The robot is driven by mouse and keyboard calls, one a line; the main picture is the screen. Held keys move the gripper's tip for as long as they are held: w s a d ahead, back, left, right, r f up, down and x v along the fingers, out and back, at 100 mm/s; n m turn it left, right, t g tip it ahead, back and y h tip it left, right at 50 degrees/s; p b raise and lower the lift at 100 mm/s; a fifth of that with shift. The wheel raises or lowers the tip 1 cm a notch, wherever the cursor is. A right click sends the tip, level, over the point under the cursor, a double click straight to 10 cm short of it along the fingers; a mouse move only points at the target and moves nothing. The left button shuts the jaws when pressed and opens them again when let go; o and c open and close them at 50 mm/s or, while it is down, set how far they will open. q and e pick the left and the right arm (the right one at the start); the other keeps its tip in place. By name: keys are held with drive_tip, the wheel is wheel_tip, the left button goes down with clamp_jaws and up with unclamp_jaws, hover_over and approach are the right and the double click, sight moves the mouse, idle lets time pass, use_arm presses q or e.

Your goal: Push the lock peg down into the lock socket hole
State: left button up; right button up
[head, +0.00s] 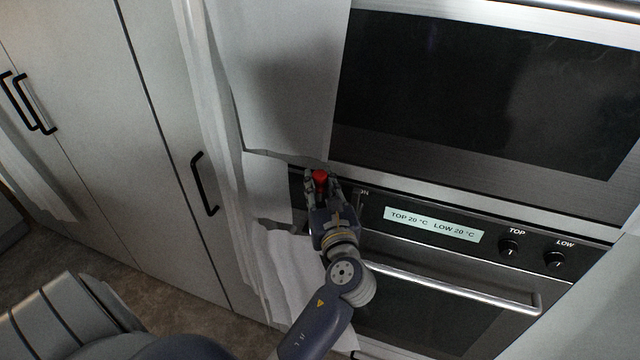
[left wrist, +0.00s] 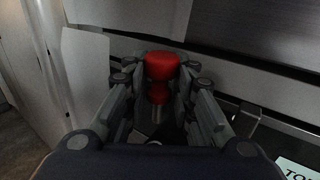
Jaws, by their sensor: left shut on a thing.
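The lock peg is red with a broad round head (head: 320,176) and shows between the fingertips of my left gripper (head: 322,184) in the head view. In the left wrist view the peg (left wrist: 162,66) has a narrower red neck below the head and a metallic lower end. My left gripper is shut on the peg, with fingers on both sides of it. The gripper is in front of the oven's control panel, at its left end. I cannot make out the lock socket hole in either view. My right gripper is not in view.
An oven with a display (head: 432,224), two knobs and a bar handle (head: 450,288) is right of the gripper. A dark upper oven door (head: 490,90) is above. Torn-edged white panels (head: 285,80) hang close by on the left. Cabinets with black handles (head: 204,184) stand farther left.

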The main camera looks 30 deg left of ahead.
use_arm(q)
drive_tip(key=shift+f+b, duration=2.05)
drive_tip(key=shift+f, duration=1.3)
drive_tip(key=o, duration=1)
drive_tip(key=shift+s, duration=0.1)
drive_tip(key=shift+o, duration=0.3)
drive_tip(key=shift+s+a, duration=0.1)
drive_tip(key=shift+f, duration=0.1)
drive_tip(key=shift+s+d+f, duration=0.15)
drive_tip(key=shift+s+d, duration=0.1)
drive_tip(key=shift+d, duration=0.15)
drive_tip(key=v, duration=0.6)
drive_tip(key=shift+s+r, duration=0.3)
drive_tip(key=shift+r, duration=0.05)
